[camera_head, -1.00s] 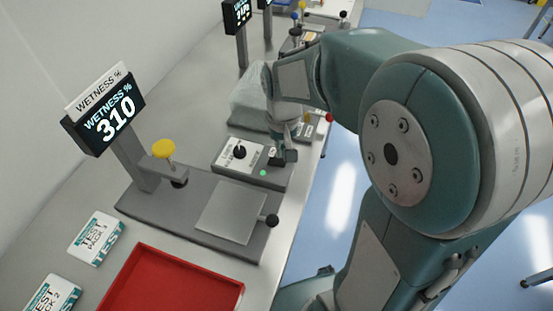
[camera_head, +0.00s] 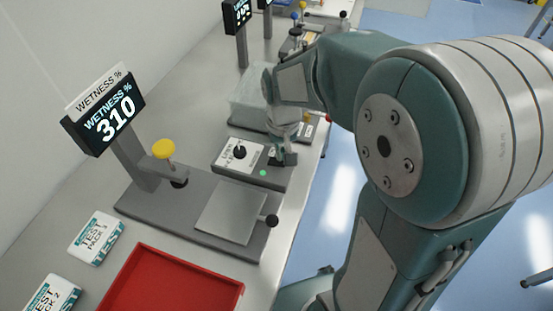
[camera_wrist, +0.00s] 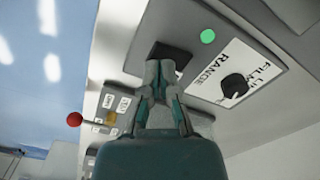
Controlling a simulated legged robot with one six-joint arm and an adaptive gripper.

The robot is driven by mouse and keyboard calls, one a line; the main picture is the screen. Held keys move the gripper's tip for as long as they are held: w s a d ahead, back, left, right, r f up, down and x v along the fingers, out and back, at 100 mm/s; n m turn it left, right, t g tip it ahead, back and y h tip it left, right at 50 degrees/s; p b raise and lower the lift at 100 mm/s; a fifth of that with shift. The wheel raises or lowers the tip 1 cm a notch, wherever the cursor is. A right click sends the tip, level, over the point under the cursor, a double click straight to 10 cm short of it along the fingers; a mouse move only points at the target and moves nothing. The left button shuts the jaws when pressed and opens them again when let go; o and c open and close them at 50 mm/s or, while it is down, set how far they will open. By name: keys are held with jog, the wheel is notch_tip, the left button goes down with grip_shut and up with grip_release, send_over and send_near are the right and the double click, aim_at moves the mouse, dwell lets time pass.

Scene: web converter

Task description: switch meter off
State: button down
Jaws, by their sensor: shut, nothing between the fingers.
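The wetness meter's display (camera_head: 105,118) on a post reads 310. A grey control box (camera_head: 225,172) sits on the bench behind the meter base. It has a white panel with a black range knob (camera_head: 239,152), a lit green lamp (camera_head: 263,173) and a black switch (camera_wrist: 170,55). The lamp (camera_wrist: 208,36) and knob (camera_wrist: 233,86) also show in the wrist view. My gripper (camera_wrist: 160,68) is shut and empty, its tips at or just over the switch, partly covering it. I cannot tell whether they touch. My gripper (camera_head: 281,158) points down at the box's right end in the head view.
The meter base has a yellow knob (camera_head: 163,149), a flat plate (camera_head: 230,212) and a black ball handle (camera_head: 272,221). A red tray (camera_head: 170,285) and test packs (camera_head: 97,237) lie in front. A clear cover (camera_head: 250,100) and other displays (camera_head: 237,17) stand behind.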

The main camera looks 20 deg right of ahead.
aim_at(282, 162)
jog(key=shift+f, duration=0.85)
dwell(0.5)
jog(key=shift+r, duration=3.45)
jog(key=shift+s+r, duration=0.15)
jog(key=shift+r, duration=0.05)
jog(key=s+r+t, duration=0.2)
jog(key=s+r, duration=0.1)
jog(key=s, duration=0.4)
jog(key=s+r+n+t, duration=0.1)
jog(key=s+r+t, duration=0.2)
jog(key=s, duration=0.4)
jog(key=shift+r+t, duration=0.15)
jog(key=shift+t, duration=0.15)
